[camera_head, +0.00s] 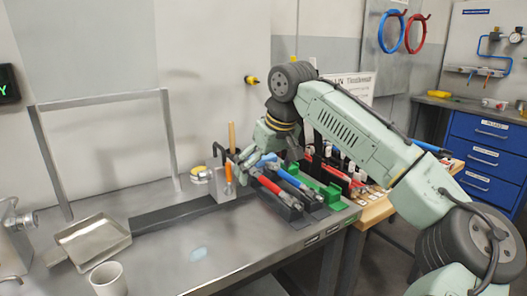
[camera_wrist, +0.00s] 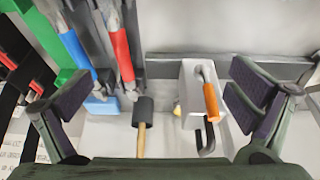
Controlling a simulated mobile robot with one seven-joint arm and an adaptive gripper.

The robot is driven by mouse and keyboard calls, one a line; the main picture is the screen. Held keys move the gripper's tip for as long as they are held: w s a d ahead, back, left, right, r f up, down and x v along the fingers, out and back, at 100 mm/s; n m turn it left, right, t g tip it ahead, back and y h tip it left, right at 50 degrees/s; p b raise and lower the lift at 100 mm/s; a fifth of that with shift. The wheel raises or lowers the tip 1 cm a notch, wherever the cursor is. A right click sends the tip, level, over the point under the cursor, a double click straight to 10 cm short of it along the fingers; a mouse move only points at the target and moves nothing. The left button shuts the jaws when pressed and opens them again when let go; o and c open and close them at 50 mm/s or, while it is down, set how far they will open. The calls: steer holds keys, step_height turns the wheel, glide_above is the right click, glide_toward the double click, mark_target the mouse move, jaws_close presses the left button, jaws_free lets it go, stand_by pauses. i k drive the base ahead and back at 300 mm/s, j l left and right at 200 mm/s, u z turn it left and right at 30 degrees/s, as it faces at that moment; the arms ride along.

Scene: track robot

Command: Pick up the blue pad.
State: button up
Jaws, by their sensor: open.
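A light blue block, which looks like the blue pad (camera_wrist: 101,105), lies at the left of centre in the wrist view, by the ends of the red and blue tool handles. In the head view a blue patch that may be the pad (camera_head: 266,160) shows just below my gripper (camera_head: 250,153), partly hidden by it. My gripper is open and empty in the wrist view (camera_wrist: 158,92), its fingers spread wide at left and right. The pad lies between them, nearer the left finger. I cannot tell the height gap.
A mallet (camera_wrist: 143,112) stands right of the pad, with a grey holder (camera_wrist: 190,92) and orange-handled tool (camera_wrist: 211,102) further right. Red-handled (camera_wrist: 122,55) and blue-handled (camera_wrist: 75,50) tools lie in the rack. A metal tray (camera_head: 122,240) and white mug (camera_head: 107,281) stand left; the front bench is clear.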

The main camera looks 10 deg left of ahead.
mark_target(271, 157)
steer(key=i+j, duration=0.15)
steer(key=i, duration=0.35)
steer(key=i+j, duration=0.1)
steer(key=i, duration=0.4)
